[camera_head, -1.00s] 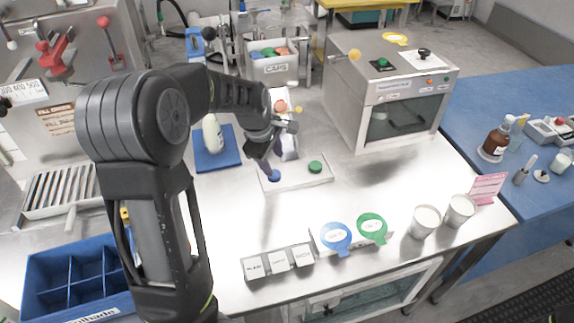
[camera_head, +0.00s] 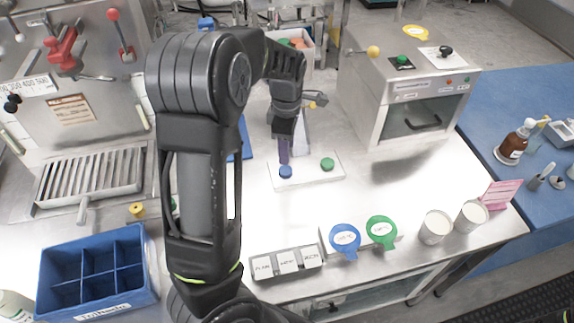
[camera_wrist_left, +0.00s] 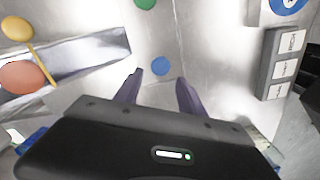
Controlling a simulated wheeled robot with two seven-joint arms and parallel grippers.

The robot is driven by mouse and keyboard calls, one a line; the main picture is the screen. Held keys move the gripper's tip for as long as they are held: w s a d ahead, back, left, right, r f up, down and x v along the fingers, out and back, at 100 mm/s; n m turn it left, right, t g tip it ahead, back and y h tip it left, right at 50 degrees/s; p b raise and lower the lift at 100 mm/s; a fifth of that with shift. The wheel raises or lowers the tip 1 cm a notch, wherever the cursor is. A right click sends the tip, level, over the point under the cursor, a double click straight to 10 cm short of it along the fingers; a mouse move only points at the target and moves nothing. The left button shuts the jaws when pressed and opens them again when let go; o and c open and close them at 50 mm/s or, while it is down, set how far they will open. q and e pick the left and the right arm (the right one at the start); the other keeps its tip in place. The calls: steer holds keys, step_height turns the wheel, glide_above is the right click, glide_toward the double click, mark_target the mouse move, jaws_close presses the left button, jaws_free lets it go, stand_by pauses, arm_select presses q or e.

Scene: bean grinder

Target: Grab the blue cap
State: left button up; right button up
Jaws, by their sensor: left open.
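The blue cap (camera_head: 285,171) is small and round and sits on the left part of a white plate (camera_head: 312,181) on the table. In the left wrist view the blue cap (camera_wrist_left: 160,66) shows ahead, between the lines of the two purple fingers. My left gripper (camera_head: 284,155) points down just above and behind the cap. In the left wrist view my left gripper (camera_wrist_left: 156,84) is open and empty, with its fingers apart on either side of the cap's line. Whether the fingertips touch the cap I cannot tell. My right gripper does not show.
A green cap (camera_head: 327,164) sits on the same plate to the right. Blue and green rings (camera_head: 345,237), labelled blocks (camera_head: 287,262) and white cups (camera_head: 436,227) stand along the front edge. A metal oven (camera_head: 412,90) stands behind right, a blue divided bin (camera_head: 97,274) at left.

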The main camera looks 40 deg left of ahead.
mark_target(286, 170)
arm_select(q)
steer(key=shift+s+d+r, duration=0.1)
steer(key=shift+s+d, duration=0.05)
steer(key=shift+f, duration=1.3)
steer(key=shift+f+p, duration=0.75)
steer(key=shift+f, duration=1.9)
jaws_close()
